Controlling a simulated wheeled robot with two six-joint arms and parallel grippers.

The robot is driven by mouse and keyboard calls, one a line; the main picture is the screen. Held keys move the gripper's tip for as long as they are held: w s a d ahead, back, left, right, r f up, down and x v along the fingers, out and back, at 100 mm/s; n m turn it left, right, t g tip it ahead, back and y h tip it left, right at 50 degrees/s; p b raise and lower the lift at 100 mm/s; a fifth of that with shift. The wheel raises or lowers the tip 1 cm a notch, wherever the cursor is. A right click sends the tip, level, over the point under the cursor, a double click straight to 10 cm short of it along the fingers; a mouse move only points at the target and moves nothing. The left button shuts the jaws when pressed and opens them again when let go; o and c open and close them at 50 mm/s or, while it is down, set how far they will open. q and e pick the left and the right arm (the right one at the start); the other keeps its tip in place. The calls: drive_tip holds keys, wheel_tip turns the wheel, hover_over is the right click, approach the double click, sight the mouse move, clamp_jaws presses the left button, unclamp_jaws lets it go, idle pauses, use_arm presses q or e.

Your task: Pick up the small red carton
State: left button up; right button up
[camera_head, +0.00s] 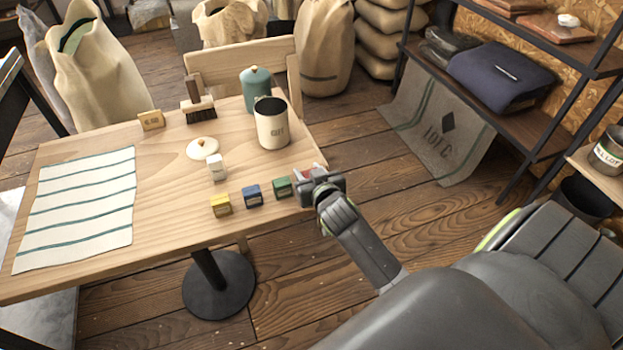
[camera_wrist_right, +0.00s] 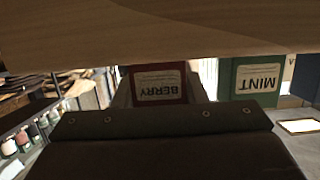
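The small red carton (camera_head: 310,172) is at the right front corner of the wooden table, mostly covered by my right gripper (camera_head: 312,180) in the head view. In the right wrist view the red carton (camera_wrist_right: 159,84) shows a "BERRY" label, upside down, at the table's edge. The fingers of my right gripper (camera_wrist_right: 160,90) lie along both its sides with no clear gap. I see no space between the carton and the tabletop. My left gripper is not in view.
A green carton (camera_head: 282,187), labelled "MINT", stands close to the left of the red one. Blue (camera_head: 253,196), yellow (camera_head: 221,204) and white (camera_head: 217,167) cartons stand farther left. A large mug (camera_head: 272,124) is behind. A striped cloth (camera_head: 80,208) covers the table's left part.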

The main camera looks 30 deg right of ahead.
drive_tip(key=shift+c, duration=1.2)
drive_tip(key=shift+r, duration=0.1)
wheel_tip(320, 180, up, 10)
drive_tip(key=p, duration=0.1)
drive_tip(key=shift+p, duration=0.3)
